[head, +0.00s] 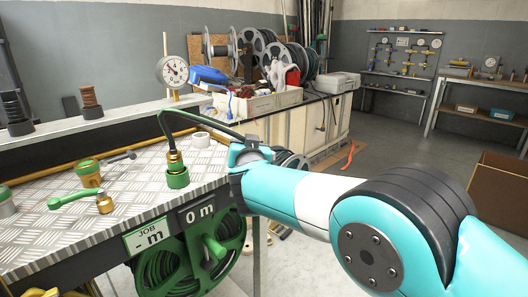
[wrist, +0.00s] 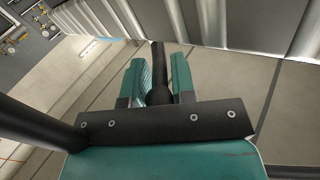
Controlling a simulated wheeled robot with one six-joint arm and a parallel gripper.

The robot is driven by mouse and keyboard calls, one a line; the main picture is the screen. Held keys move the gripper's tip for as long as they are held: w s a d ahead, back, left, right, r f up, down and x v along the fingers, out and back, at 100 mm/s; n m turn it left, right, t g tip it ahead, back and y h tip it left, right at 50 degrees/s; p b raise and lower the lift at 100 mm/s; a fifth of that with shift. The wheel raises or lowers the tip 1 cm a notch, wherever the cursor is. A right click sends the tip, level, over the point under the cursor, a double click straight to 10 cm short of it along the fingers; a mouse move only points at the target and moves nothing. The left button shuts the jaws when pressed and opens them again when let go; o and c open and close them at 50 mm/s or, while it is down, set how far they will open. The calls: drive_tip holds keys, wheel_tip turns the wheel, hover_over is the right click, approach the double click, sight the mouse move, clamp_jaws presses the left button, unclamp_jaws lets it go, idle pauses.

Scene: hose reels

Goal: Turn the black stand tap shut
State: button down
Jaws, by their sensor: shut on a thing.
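My gripper (head: 249,153) is beyond the right edge of the bench, at the end of my teal and white arm. In the wrist view its teal fingers (wrist: 158,78) are shut on a dark rod (wrist: 158,58) with a rounded lower end. I cannot tell whether this rod is part of the black stand tap. On the bench, a green and brass fitting (head: 88,174) has a dark grey lever (head: 119,158) beside it. A green lever (head: 72,199) lies nearer, by a small brass fitting (head: 105,204). No tap is plainly black.
A green-based brass fitting (head: 176,172) stands on the bench; a black hose (head: 188,125) arches from it toward my gripper. A green reel (head: 192,258) sits below the bench edge. A gauge (head: 173,71) stands behind. Open floor (head: 385,140) lies right.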

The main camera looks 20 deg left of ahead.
drive_tip(key=shift+a+h, duration=0.1)
drive_tip(key=shift+h, duration=0.2)
drive_tip(key=c, duration=1.1)
unclamp_jaws()
drive_tip(key=b+v, duration=0.3)
drive_tip(key=v, duration=1.4)
drive_tip(key=shift+s+f, duration=0.2)
